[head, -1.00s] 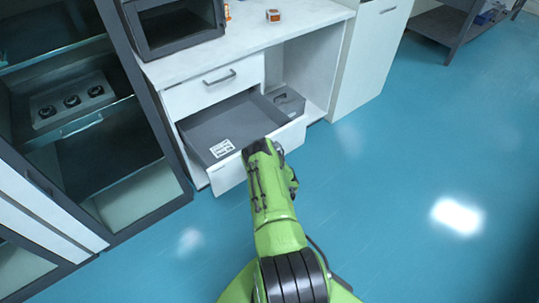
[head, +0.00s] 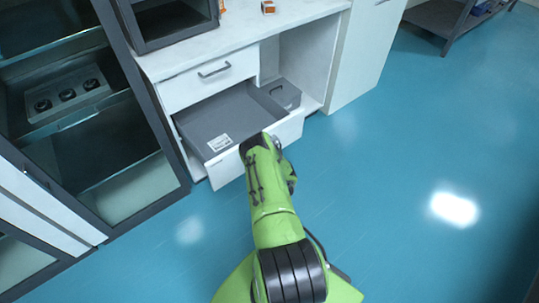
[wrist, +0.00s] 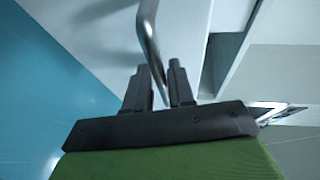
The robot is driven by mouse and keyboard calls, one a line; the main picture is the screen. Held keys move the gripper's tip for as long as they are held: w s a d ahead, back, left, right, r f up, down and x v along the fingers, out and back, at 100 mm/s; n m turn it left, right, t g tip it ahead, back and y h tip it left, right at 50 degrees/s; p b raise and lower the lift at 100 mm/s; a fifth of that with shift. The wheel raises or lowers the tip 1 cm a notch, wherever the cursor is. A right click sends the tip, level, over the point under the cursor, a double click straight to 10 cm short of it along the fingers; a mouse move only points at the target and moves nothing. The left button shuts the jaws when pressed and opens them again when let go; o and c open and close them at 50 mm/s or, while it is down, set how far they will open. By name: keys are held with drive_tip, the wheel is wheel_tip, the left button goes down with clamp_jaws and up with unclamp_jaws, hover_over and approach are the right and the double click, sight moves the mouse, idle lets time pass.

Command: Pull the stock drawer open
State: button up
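The stock drawer (head: 225,115) is the lower drawer of the white cabinet in the head view. It is pulled out, with a grey interior, a white label inside and a white front panel (head: 228,168). My gripper (wrist: 160,85) is at the drawer front. In the wrist view its two dark fingers stand on either side of a metal bar handle (wrist: 148,30), which runs down between them. The fingers look closed around the handle. In the head view my green arm hides the handle and the fingertips.
A closed upper drawer with a handle (head: 214,70) sits above. A grey box (head: 284,94) stands in the open bay beside the drawer. A dark glass-fronted cabinet (head: 165,180) is close on the left. The blue floor (head: 390,180) is clear to the right.

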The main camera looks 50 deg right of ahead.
drive_tip(key=p+v, duration=0.7)
drive_tip(key=v, duration=0.8)
drive_tip(key=shift+r, duration=0.2)
